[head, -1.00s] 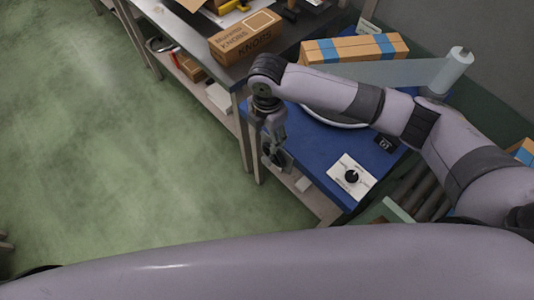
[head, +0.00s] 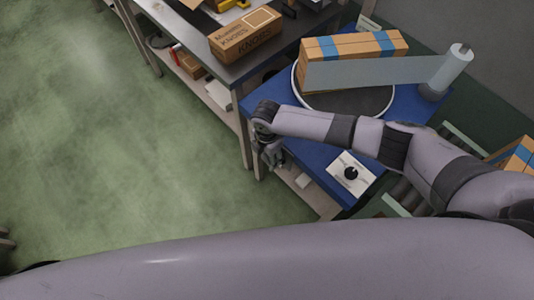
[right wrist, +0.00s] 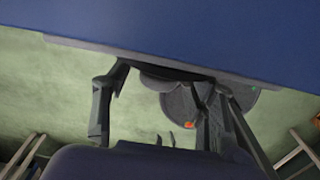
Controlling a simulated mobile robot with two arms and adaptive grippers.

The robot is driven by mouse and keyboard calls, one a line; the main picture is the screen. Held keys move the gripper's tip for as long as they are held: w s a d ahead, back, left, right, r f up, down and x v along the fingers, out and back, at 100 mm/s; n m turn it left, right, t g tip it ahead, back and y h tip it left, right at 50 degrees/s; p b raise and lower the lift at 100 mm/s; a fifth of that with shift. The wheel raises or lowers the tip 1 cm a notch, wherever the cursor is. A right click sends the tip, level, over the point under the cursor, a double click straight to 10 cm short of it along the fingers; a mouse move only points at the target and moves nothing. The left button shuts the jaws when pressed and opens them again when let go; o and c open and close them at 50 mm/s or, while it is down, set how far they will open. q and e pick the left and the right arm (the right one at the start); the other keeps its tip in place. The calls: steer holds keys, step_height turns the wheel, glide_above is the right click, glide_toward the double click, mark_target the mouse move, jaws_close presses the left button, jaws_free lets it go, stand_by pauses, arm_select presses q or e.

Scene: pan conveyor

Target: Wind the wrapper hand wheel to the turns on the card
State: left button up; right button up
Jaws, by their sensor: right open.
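The blue wrapper bench (head: 405,103) carries a turntable (head: 345,103) with a blue-taped cardboard box (head: 390,43) on it. Film (head: 370,72) runs from the box to a roll (head: 455,68). A white plate with a black knob (head: 351,173) lies on the bench's near part. My right gripper (head: 271,155) is open and empty, beside the bench's left edge, pointing down. In the right wrist view its fingers (right wrist: 158,108) hang apart beneath the blue edge. I cannot make out the hand wheel or the turns on any card. My left gripper is out of view.
A metal bench (head: 235,70) with a KNOBS box (head: 245,35) stands at the back left. A lower shelf (head: 310,190) shows under the blue bench. Green floor (head: 120,150) is clear at left. A dark round part (right wrist: 240,97), unclear to me, shows beyond the fingers.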

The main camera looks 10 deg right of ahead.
steer(key=shift+c, duration=0.2)
steer(key=c, duration=1.1)
steer(key=shift+s+d+t+y+p, duration=0.2)
steer(key=shift+t+y+p, duration=0.35)
steer(key=shift+p, duration=0.2)
steer(key=shift+s+t+y+p, duration=0.1)
steer(key=shift+t+y+p, duration=0.25)
steer(key=shift+t, duration=0.3)
steer(key=shift+s+d+f+t+y, duration=0.1)
steer(key=shift+s+f+t+y, duration=0.1)
steer(key=shift+t+y, duration=1)
steer(key=shift+t, duration=0.4)
steer(key=shift+b, duration=0.3)
